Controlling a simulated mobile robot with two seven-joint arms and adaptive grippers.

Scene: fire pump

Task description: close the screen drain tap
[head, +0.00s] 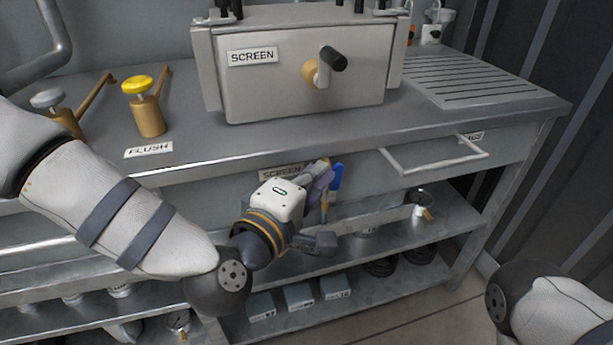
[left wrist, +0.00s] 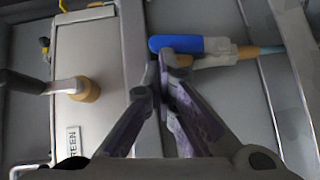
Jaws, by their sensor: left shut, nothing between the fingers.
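The screen drain tap has a blue lever (head: 336,179) at the front of the bench, below the screen box. My left gripper (head: 321,172) is shut and empty, just left of the lever in the head view. In the left wrist view its fingertips (left wrist: 166,58) come together at the lever's free end and overlap it; I cannot tell whether they touch. My right gripper is out of view.
The screen box (head: 290,90) with a black-knobbed crank (head: 333,59) stands on the bench above. The yellow-topped flush valve (head: 147,108) is at the left. Shelves below hold grey boxes (head: 299,297) and fittings.

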